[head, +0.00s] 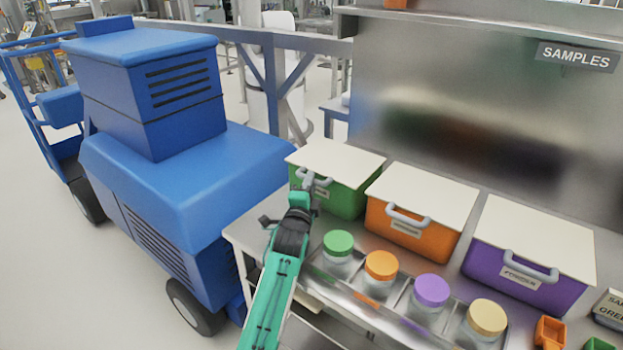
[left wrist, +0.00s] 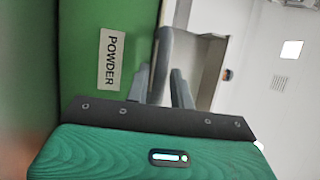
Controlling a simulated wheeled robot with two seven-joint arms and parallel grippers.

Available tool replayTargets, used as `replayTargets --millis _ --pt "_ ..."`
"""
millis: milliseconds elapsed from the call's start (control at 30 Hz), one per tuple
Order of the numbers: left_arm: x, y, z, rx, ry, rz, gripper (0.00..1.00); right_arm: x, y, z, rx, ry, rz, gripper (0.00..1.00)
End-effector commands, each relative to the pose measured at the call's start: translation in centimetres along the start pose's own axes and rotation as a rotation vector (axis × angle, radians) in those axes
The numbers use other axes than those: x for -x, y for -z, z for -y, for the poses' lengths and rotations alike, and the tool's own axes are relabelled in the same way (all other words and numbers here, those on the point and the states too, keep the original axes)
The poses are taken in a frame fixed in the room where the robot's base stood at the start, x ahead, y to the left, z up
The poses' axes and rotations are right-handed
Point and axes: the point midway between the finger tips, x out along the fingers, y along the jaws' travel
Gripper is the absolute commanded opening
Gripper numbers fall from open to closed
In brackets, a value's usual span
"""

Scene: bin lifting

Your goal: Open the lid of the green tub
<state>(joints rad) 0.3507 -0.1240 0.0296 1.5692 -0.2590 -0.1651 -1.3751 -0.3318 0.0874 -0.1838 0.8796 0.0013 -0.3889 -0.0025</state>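The green tub (head: 340,198) stands at the left end of the steel bench with its flat white lid (head: 336,161) down. A grey handle (head: 316,181) is on its front by the lid edge. My left gripper (head: 308,188) is at this handle. In the left wrist view, the two grey fingers (left wrist: 161,84) are apart, with the handle (left wrist: 165,52) running down between them; whether either finger touches it I cannot tell. The tub's green front (left wrist: 82,45) with a POWDER label fills the left of that view. My right gripper is out of view.
An orange tub (head: 409,240) and a purple tub (head: 520,292) stand to the right, lids down. Several jars, such as the green-lidded one (head: 338,245), sit in a tray in front. A large blue machine (head: 190,180) stands left of the bench.

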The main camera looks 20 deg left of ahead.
Motion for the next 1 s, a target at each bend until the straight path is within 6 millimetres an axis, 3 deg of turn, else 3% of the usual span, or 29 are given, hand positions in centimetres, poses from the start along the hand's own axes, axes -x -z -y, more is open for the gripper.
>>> replayTargets --millis 200,500,667,1000 --pt "-1.7 0.1 0.0 -0.001 0.000 0.000 0.23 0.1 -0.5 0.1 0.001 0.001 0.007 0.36" --pt "-1.8 0.0 0.0 -0.001 0.000 0.000 0.23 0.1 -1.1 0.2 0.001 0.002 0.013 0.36" --pt "-1.8 0.0 0.0 0.000 0.000 0.000 0.00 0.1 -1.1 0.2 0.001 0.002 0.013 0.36" --pt "-2.2 0.1 0.4 -0.006 -0.011 0.000 0.00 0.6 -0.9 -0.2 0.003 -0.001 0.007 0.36"
